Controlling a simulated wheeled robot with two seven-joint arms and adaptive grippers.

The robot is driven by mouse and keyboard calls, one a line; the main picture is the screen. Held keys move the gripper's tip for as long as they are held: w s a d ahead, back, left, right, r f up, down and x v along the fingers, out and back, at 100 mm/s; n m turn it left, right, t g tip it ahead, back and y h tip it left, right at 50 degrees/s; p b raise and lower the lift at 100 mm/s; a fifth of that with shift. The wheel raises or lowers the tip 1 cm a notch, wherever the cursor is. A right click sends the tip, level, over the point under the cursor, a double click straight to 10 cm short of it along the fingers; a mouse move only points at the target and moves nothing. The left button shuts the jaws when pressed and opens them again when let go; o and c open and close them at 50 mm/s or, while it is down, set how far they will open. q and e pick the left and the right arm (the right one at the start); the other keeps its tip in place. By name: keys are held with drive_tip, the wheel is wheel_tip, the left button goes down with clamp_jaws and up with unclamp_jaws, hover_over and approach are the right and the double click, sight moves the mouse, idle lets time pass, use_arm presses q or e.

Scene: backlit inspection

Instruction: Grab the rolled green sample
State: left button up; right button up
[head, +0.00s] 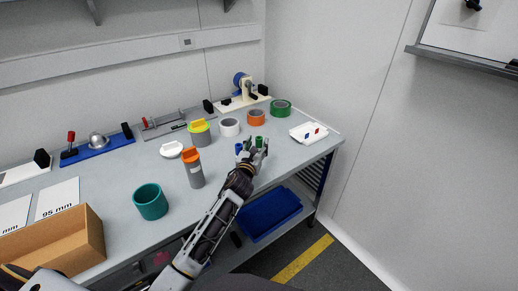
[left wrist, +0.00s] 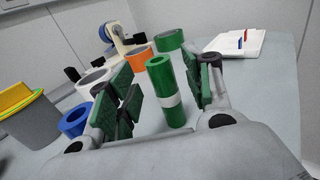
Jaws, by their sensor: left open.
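The rolled green sample (left wrist: 162,78) is a green upright roll with a white band round its lower part. In the left wrist view it stands on the table between the two fingers of my left gripper (left wrist: 163,95). The fingers are apart, with a gap on each side of the roll. In the head view the roll (head: 259,141) shows only as a small green piece by the fingertips of my left gripper (head: 253,149). My right gripper is not seen in either view.
An orange tape roll (head: 256,117), a green tape roll (head: 280,107) and a white tray (head: 309,133) lie behind. Orange-lidded (head: 193,168) and yellow-lidded (head: 200,133) containers stand to the left.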

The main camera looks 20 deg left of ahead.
use_arm(q)
drive_tip(key=shift+w+r, duration=0.1)
drive_tip(key=shift+w, duration=1.35)
drive_tip(key=c, duration=1)
drive_tip(key=shift+o, duration=0.2)
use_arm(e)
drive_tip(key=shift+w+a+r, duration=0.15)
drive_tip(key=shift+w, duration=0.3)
